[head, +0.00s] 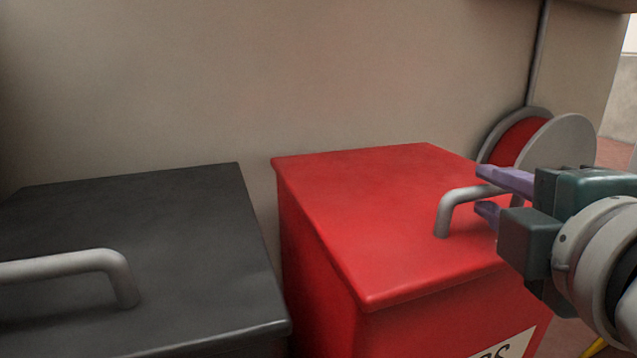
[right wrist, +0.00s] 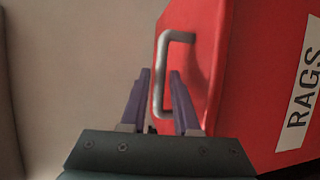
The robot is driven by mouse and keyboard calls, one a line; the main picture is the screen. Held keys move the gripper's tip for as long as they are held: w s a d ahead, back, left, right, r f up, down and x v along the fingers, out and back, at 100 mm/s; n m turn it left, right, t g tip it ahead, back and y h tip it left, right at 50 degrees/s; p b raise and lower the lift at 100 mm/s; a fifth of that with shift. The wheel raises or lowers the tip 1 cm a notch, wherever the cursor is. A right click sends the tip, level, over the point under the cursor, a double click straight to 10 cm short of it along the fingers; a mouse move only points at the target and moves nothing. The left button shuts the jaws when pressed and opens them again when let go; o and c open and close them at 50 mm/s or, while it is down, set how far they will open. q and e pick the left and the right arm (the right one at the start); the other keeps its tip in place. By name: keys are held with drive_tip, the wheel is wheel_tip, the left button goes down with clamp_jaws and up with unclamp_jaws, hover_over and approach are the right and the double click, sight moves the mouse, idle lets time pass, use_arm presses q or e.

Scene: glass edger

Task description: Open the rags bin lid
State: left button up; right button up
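The rags bin (head: 318,268) is red, with a white label reading RAGS (right wrist: 305,85) on its front. Its red lid (head: 370,190) lies flat and shut. A grey bar handle (head: 447,212) stands on the lid's right part; it also shows in the right wrist view (right wrist: 160,70). My right gripper (head: 484,191) is at the handle, its purple fingers on either side of the bar. In the right wrist view the fingers (right wrist: 160,80) are apart, with a gap visible around the bar. The far end of the handle is hidden behind the gripper in the head view. My left gripper is out of view.
A black bin (head: 170,225) with a similar grey handle (head: 70,262) stands at the left. A beige wall (head: 250,70) rises behind both bins. A red and grey reel (head: 555,142) is behind the rags bin at the right, close to my right gripper in the picture.

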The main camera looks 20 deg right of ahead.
sight(467, 211)
drive_tip(key=b+x, duration=0.1)
drive_tip(key=x, duration=0.3)
drive_tip(key=shift+f, duration=0.15)
drive_tip(key=shift+w+d, duration=0.2)
drive_tip(key=shift+w, duration=0.25)
clamp_jaws()
idle(0.9)
